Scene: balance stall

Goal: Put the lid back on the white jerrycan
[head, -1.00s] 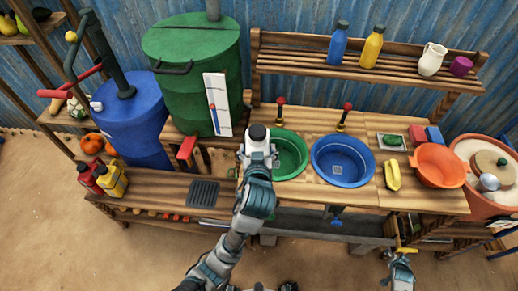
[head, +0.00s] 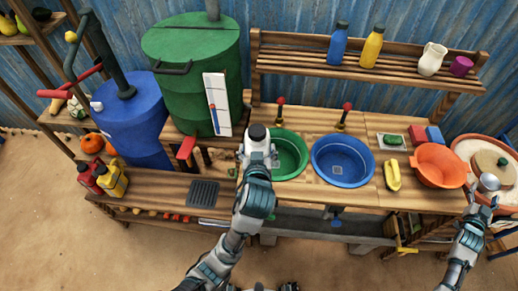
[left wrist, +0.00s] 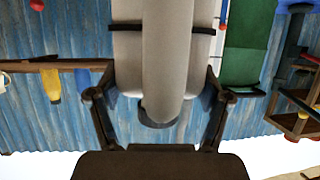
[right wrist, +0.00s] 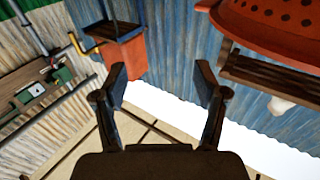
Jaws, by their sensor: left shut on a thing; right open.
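The white jerrycan (left wrist: 168,60) fills the upper middle of the left wrist view, with a pale handle and dark bands. In the head view it shows as a small white body (head: 257,146) with a dark round top, by the green basin. I cannot tell whether that top is a lid or an opening. My left gripper (head: 258,161) is shut on the jerrycan, one finger on each side. My right gripper (head: 482,201) is open beside the large clay pot; nothing lies between its fingers (right wrist: 164,85) in the right wrist view. I cannot make out a separate lid.
A clay pot (head: 464,149) with a wooden cover stands right. A dark grate (head: 203,194) lies left, with bare wood around it.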

